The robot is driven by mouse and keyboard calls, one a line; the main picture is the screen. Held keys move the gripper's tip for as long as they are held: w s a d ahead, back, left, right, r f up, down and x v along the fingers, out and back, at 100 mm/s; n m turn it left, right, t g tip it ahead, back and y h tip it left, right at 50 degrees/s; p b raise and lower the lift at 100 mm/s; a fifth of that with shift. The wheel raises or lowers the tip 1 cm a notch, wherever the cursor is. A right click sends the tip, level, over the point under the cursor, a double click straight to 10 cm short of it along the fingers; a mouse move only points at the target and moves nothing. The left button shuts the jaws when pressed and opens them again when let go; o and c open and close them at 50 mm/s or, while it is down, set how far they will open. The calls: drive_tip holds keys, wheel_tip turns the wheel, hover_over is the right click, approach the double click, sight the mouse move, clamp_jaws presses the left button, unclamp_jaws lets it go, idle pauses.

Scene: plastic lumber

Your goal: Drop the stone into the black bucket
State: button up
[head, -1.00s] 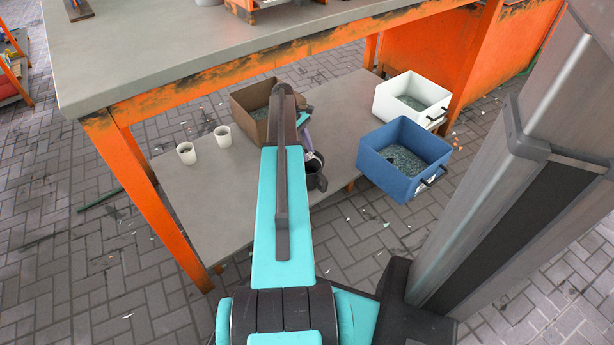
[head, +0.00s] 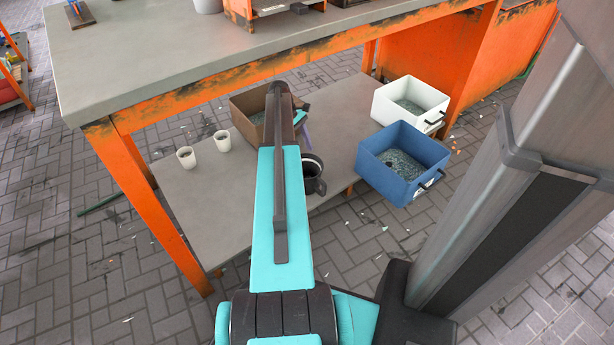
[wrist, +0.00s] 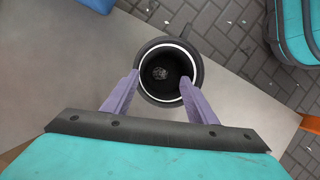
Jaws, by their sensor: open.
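The black bucket (head: 316,184) stands upright on the low shelf, just right of my arm in the head view. In the wrist view, the black bucket (wrist: 197,62) has a pale ring inside its rim, and I look down into it. A small grey lump (wrist: 160,73), which looks like the stone, lies on its dark floor. My gripper (wrist: 160,79) is open and empty, its purple fingers spread above the bucket's near part. In the head view my arm hides most of the gripper; only a bit of purple finger (head: 306,137) shows.
A brown box (head: 246,113) sits behind my arm. A blue bin (head: 402,165) and a white bin (head: 411,103) stand to the right. Two white cups (head: 204,150) are on the left. The grey tabletop (head: 200,50) with its orange frame overhangs the back of the shelf.

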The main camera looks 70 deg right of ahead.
drive_tip(key=a+p+v, duration=0.1)
drive_tip(key=p+v, duration=0.2)
drive_tip(key=v, duration=0.8)
drive_tip(key=shift+d, duration=0.5)
